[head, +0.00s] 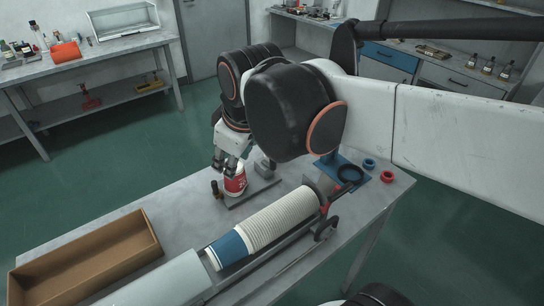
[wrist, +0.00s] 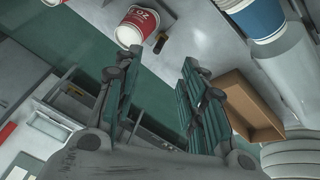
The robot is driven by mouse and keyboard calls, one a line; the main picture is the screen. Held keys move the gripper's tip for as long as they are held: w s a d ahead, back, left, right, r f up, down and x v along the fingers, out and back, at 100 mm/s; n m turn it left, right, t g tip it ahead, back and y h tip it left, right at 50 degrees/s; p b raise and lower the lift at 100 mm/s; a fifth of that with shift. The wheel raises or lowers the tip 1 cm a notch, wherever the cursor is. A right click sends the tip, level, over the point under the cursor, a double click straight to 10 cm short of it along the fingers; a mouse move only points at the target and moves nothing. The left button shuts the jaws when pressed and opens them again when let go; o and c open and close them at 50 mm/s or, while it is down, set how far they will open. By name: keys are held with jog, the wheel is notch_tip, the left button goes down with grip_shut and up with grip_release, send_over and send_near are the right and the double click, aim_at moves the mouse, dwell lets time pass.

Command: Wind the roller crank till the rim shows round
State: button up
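A red and white paper cup (head: 235,182) stands on a small grey fixture (head: 257,192) on the table. Its top is partly hidden behind my gripper in the head view. The cup (wrist: 137,27) also shows in the wrist view, beyond my fingertips; I cannot tell how its rim is formed. A small dark upright knob (head: 216,189), which may be the crank's handle, is just left of the cup; it also shows in the wrist view (wrist: 160,43). My gripper (head: 224,164) is above and close to the cup and knob. In the wrist view its fingers (wrist: 160,66) are apart with nothing between them.
A long stack of white cups with a blue end cup (head: 228,249) lies in a trough in front. An empty brown tray (head: 147,228) is at left. A blue stand with a black ring (head: 350,174) and blue and red rings (head: 387,176) are at right.

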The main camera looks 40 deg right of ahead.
jog(key=w+d+r+n+g+p, duration=0.2)
jog(key=w+d+r+n, duration=0.15)
jog(key=w+n, duration=0.35)
jog(key=n+g+b, duration=0.1)
jog(key=n+g, duration=0.2)
jog(key=n, duration=0.1)
send_over(273, 168)
jog(key=w, duration=0.1)
notch_tip(273, 168, down, 5)
jog(key=f+b, duration=0.1)
jog(key=f, duration=0.3)
jog(key=f+b, duration=0.1)
jog(key=f, duration=0.4)
jog(key=f+b, duration=0.2)
jog(key=f, duration=0.2)
jog(key=shift+d+f, duration=0.2)
jog(key=shift+d, duration=0.15)
grip_shut()
